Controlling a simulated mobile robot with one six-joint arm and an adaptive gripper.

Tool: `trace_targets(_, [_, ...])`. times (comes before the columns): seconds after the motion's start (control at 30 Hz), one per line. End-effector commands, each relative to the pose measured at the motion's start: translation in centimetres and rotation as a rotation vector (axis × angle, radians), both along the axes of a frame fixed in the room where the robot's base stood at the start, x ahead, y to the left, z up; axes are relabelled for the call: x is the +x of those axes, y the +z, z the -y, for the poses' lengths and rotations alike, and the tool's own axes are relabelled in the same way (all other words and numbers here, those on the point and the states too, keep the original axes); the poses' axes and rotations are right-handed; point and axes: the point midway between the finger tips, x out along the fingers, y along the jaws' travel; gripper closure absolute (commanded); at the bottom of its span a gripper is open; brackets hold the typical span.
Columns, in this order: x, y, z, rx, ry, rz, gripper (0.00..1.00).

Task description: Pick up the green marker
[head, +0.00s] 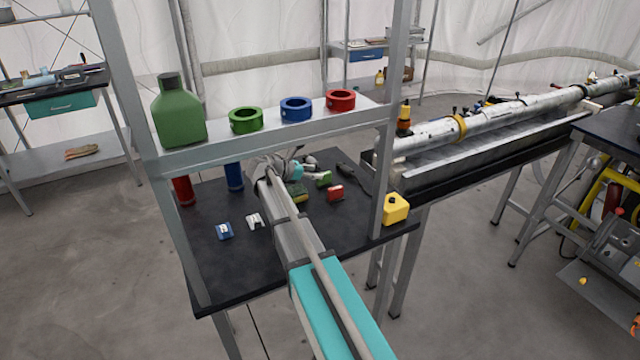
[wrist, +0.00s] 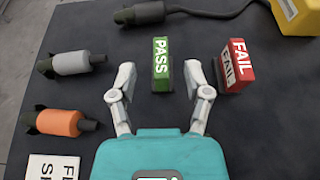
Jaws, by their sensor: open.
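The green marker (wrist: 161,62) is a small upright block with a PASS label in the wrist view. It stands on the dark table between and slightly beyond my open fingertips, with a gap on either side. My gripper (wrist: 159,76) is open and empty, its teal body at the bottom of the wrist view. In the head view my gripper (head: 315,170) is over the table, with the green marker (head: 323,180) at its fingers, partly covered. The red FAIL marker (wrist: 232,66) stands just right of my right finger.
A grey shell (wrist: 72,63), an orange shell (wrist: 62,122) and a dark shell (wrist: 138,15) lie around. A yellow container (head: 395,209) stands at the table corner. A shelf (head: 215,153) with a green bottle (head: 180,115) and coloured rings rises beside my arm.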

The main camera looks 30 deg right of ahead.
Motion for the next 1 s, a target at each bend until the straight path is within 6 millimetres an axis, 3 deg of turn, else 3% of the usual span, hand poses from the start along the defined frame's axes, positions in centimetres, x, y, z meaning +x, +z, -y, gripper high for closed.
trace_targets(0.33, [0.0,-1.6,3.2,0.0,-0.002,-0.001,0.37])
trace_targets(0.9, [0.0,-1.6,3.3,0.0,-0.002,-0.001,0.37])
trace_targets(0.93, [0.0,-1.6,3.3,0.0,-0.002,-0.001,0.39])
trace_targets(1.0, [0.0,-1.6,3.3,0.0,-0.001,0.0,0.52])
